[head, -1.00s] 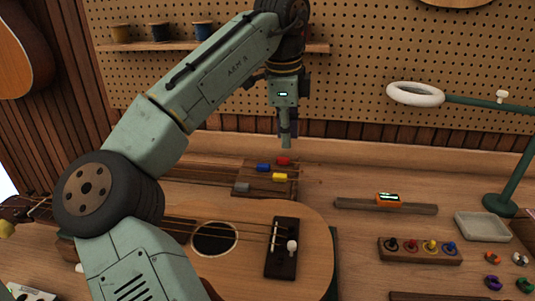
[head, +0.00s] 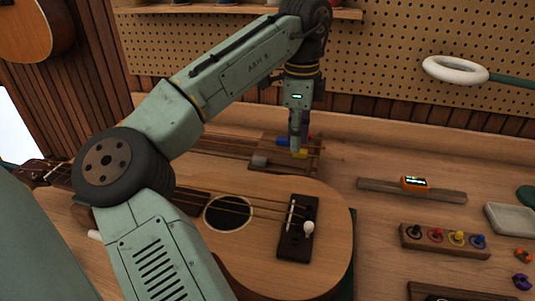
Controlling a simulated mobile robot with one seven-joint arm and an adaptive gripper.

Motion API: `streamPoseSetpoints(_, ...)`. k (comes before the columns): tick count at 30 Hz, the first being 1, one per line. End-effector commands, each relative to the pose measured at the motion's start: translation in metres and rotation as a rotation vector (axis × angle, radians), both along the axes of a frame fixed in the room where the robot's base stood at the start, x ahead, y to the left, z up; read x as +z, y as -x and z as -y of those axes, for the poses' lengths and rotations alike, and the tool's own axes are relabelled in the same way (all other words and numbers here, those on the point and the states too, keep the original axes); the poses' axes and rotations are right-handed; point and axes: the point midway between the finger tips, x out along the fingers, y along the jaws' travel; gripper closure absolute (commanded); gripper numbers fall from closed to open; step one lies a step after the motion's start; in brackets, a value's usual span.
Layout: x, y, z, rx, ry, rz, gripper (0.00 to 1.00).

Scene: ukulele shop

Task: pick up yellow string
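The yellow string's end tag (head: 300,154) shows at the back of the bench, on a low rack behind the ukulele (head: 330,215). Thin strings run left from the tags, too fine to tell apart by colour. My gripper (head: 297,146) points down from above, with its tips right at the yellow tag and partly covering it. I cannot tell whether the fingers touch the tag or are closed on it. A grey tag (head: 260,161) lies to the left, and blue (head: 283,140) and red (head: 308,135) tags lie just behind, partly hidden by the gripper.
To the right are an orange device (head: 414,184) on a wooden strip, a peg block (head: 445,241) with coloured knobs, and a pale tray (head: 510,219). A white ring lamp (head: 455,70) hangs at the upper right.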

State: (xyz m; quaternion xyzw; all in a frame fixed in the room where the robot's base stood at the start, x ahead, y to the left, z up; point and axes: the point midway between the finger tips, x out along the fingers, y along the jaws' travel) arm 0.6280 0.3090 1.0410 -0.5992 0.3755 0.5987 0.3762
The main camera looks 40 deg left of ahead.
Motion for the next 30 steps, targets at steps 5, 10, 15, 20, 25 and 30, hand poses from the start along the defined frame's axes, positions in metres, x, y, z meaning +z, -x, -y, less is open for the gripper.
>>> streamPoseSetpoints(5, -0.0217, 0.0001, 0.0, 0.001, -0.001, 0.0, 0.8)
streamPoseSetpoints(10, -0.0224, 0.0002, 0.0003, 0.001, 0.0, 0.0, 0.8)
streamPoseSetpoints(15, -0.0217, 0.0, 0.0003, 0.0, 0.001, 0.0, 0.8)
streamPoseSetpoints(20, -0.0217, 0.0, 0.0003, 0.0, 0.001, 0.0, 0.91)
streamPoseSetpoints(25, -0.0217, 0.0, 0.0003, 0.0, 0.001, 0.0, 0.99)
streamPoseSetpoints(30, -0.0215, 0.0, 0.0004, 0.0, 0.001, 0.0, 0.99)
